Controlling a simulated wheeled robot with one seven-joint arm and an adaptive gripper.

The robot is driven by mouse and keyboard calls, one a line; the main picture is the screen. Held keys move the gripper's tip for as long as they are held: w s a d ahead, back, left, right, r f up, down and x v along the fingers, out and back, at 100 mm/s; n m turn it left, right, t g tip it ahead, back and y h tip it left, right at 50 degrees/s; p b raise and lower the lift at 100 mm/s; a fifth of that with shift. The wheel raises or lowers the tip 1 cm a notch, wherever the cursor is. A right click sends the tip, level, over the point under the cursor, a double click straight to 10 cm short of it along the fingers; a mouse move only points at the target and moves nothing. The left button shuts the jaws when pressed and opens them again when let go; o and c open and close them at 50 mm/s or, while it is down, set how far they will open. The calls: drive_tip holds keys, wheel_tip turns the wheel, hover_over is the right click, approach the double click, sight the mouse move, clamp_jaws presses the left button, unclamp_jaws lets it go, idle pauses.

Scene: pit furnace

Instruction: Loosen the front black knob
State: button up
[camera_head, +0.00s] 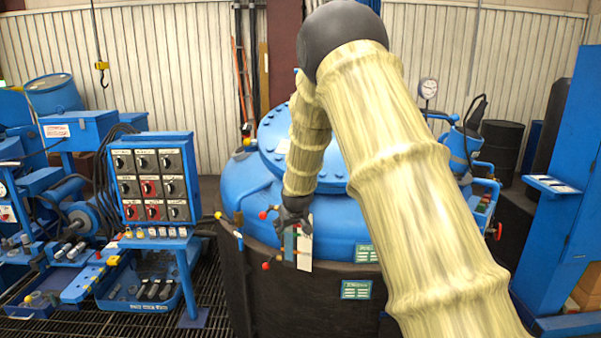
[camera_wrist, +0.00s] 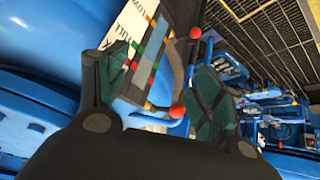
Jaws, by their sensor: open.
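The pit furnace has a blue domed lid (camera_head: 240,185) on a dark round body (camera_head: 330,305). My gripper (camera_head: 297,226) is open and empty at the front of the lid, by a white and teal plate (camera_head: 304,250). Red balls on levers are beside it, one at upper left (camera_head: 263,215) and one lower (camera_head: 266,266). In the wrist view, my gripper's fingers (camera_wrist: 160,88) are spread, with a red ball (camera_wrist: 177,112) between them and another red ball (camera_wrist: 195,33) beyond. I cannot make out a front black knob at my gripper; it may be hidden.
A blue control box (camera_head: 153,180) with several dials stands at left, beside a tool bench (camera_head: 75,285). A blue cabinet (camera_head: 570,190) and dark drum (camera_head: 503,147) are at right. Dark floor grating (camera_head: 215,300) lies open left of the furnace.

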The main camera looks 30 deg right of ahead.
drive_tip(key=w+d+r+t+h, duration=0.15)
drive_tip(key=d+r, duration=0.25)
drive_tip(key=r, duration=0.6)
drive_tip(key=w+d+r+y, duration=0.1)
drive_tip(key=w+d+r, duration=0.15)
drive_tip(key=r, duration=0.85)
drive_tip(key=shift+m+h, duration=0.25)
drive_tip(key=shift+m, duration=0.15)
drive_tip(key=shift+s+d+p+x, duration=0.15)
drive_tip(key=shift+p+x, duration=0.7)
drive_tip(key=shift+x, duration=1)
drive_tip(key=shift+d+p+x, duration=0.15)
drive_tip(key=shift+p+x, duration=0.7)
drive_tip(key=shift+x, duration=1)
drive_tip(key=shift+s+d+p+x, duration=0.15)
drive_tip(key=shift+p+x, duration=0.7)
drive_tip(key=shift+x, duration=1)
drive_tip(key=c, duration=1)
